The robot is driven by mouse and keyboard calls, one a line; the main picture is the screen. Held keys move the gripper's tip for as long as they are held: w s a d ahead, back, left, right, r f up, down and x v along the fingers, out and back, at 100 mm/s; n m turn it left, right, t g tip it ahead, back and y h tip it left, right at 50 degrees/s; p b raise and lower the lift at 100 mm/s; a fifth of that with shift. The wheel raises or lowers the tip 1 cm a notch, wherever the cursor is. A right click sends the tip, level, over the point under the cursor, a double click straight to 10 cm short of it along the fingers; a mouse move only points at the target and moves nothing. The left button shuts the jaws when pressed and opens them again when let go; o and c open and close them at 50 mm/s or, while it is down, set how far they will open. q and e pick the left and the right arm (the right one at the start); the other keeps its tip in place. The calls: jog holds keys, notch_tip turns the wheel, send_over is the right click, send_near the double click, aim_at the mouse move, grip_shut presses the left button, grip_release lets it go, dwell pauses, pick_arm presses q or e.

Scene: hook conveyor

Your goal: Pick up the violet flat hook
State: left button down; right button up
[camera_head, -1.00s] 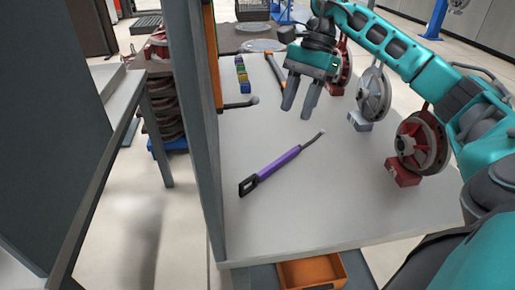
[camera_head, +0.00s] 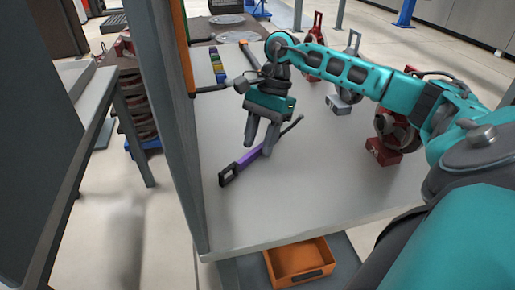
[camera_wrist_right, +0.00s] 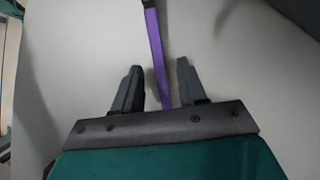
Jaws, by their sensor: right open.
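The violet flat hook (camera_head: 246,161) lies on the light grey table (camera_head: 300,195). It has a black looped end at the lower left and a thin dark rod at the upper right. My right gripper (camera_head: 260,150) is open over the hook's middle and hides part of it. In the right wrist view, the violet shaft (camera_wrist_right: 155,45) runs between the two open fingers (camera_wrist_right: 158,85), apart from both. I cannot tell the exact height of the fingers above it. My left gripper is not in view.
Red and grey wheel-like parts on blocks stand along the table's right side, one block red (camera_head: 382,151) and one grey (camera_head: 338,104). A grey post (camera_head: 168,120) rises at the left edge. An orange bin (camera_head: 298,262) sits below the front edge. The table's front is clear.

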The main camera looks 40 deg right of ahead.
jog(key=shift+a+f, duration=0.2)
jog(key=shift+f, duration=0.25)
grip_shut()
